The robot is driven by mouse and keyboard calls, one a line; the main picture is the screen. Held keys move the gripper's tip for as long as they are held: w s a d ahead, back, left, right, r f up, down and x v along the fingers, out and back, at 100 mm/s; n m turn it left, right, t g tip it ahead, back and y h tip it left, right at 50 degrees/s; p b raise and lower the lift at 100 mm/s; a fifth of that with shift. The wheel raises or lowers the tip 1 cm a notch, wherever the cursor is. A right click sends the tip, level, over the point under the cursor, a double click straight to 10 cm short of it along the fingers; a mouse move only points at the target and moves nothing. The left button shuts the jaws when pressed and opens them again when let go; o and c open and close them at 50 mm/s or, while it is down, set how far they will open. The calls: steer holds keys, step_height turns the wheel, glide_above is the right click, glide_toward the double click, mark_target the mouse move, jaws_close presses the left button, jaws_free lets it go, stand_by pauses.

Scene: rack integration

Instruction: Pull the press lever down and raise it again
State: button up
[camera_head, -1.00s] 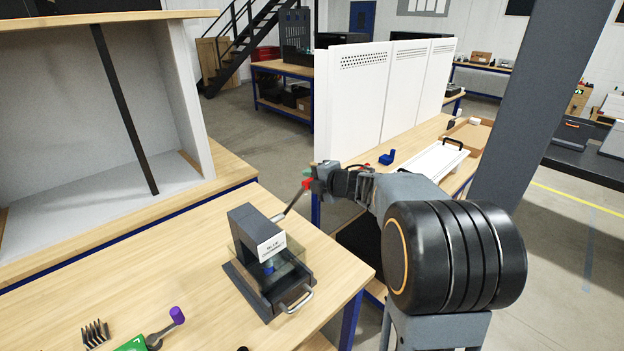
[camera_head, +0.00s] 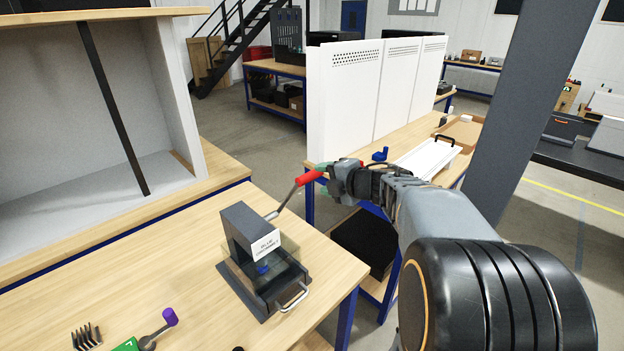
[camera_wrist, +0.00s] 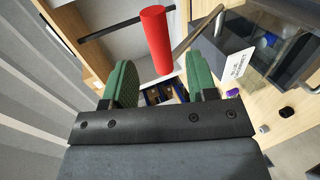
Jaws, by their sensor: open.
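The press (camera_head: 250,250) is a dark grey box frame with a clear front and a white label, standing on the wooden bench. Its lever (camera_head: 287,200) is a metal rod slanting up to the right from the press's side, ending in a red handle (camera_head: 309,177). The lever is raised. My gripper (camera_head: 321,173) is at the handle's outer end, its green fingers open. In the wrist view the red handle (camera_wrist: 155,38) stretches ahead from the gap between the open fingers (camera_wrist: 160,68). I cannot tell whether either finger touches it. A blue piece (camera_head: 262,268) shows inside the press.
A drawer-like front with a metal handle (camera_head: 291,298) is at the press's base. A purple-knobbed tool (camera_head: 168,318) lies at the bench's near side. White vented panels (camera_head: 350,100) stand behind my gripper. Open bench (camera_head: 130,265) lies left of the press.

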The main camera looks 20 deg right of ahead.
steer(key=shift+v, duration=2.95)
steer(key=shift+c, duration=0.4)
